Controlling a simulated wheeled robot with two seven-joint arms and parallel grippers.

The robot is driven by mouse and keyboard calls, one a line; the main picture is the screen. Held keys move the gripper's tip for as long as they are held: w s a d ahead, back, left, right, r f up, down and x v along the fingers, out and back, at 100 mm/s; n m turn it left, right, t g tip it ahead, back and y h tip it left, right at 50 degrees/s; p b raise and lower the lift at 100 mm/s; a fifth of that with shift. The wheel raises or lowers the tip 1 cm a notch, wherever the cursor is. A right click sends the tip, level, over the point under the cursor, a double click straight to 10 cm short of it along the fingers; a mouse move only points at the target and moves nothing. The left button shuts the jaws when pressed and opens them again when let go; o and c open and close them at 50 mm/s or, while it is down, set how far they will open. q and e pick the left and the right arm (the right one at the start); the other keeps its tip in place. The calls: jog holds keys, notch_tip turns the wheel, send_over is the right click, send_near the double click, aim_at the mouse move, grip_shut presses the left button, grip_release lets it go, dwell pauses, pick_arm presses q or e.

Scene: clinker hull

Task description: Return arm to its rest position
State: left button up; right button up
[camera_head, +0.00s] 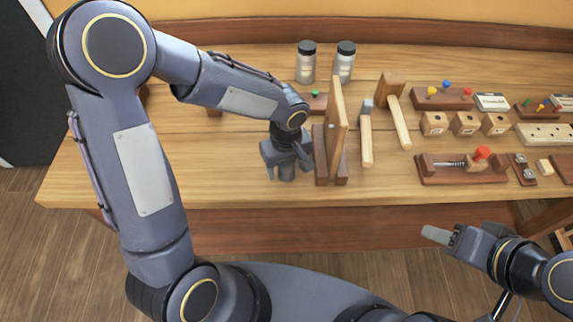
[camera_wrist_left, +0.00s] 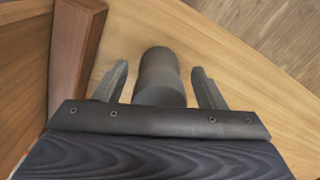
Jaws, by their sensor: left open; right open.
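My left arm reaches in from the left in the head view, over the workbench. My left gripper (camera_head: 287,174) points down close to the bench's front part, just left of an upright wooden board on a base (camera_head: 337,130). Its two fingers stand apart in the left wrist view (camera_wrist_left: 163,84). A dark grey cylinder (camera_wrist_left: 160,72) lies between them, with a gap on both sides. My right gripper (camera_head: 436,235) is open in front of the bench, at the lower right, away from the bench objects.
The wooden workbench (camera_head: 225,185) has clear room on its left. Two lidded jars (camera_head: 306,66) stand behind. Two mallets (camera_head: 366,140), a block with a red knob (camera_head: 462,170) and several small wooden blocks (camera_head: 465,124) lie to the right.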

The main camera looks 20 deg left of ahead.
pick_arm(q)
notch_tip(320, 180, up, 8)
jog(key=shift+f, duration=0.2)
jog(key=shift+s+a+r, duration=0.15)
jog(key=shift+a+r, duration=0.1)
jog(key=shift+r, duration=0.05)
jog(key=s+a+r+m+t+h, duration=0.2)
jog(key=s+a+r+m, duration=0.1)
jog(key=s, duration=0.5)
jog(key=s+a+r+m+t+h, duration=0.1)
jog(key=s+a+r+m+t, duration=0.1)
jog(key=s+a, duration=0.3)
jog(key=shift+s+a+r+m+t+h, duration=0.5)
jog(key=shift+s+t, duration=0.3)
jog(key=shift+s, duration=0.65)
jog(key=shift+d, duration=0.15)
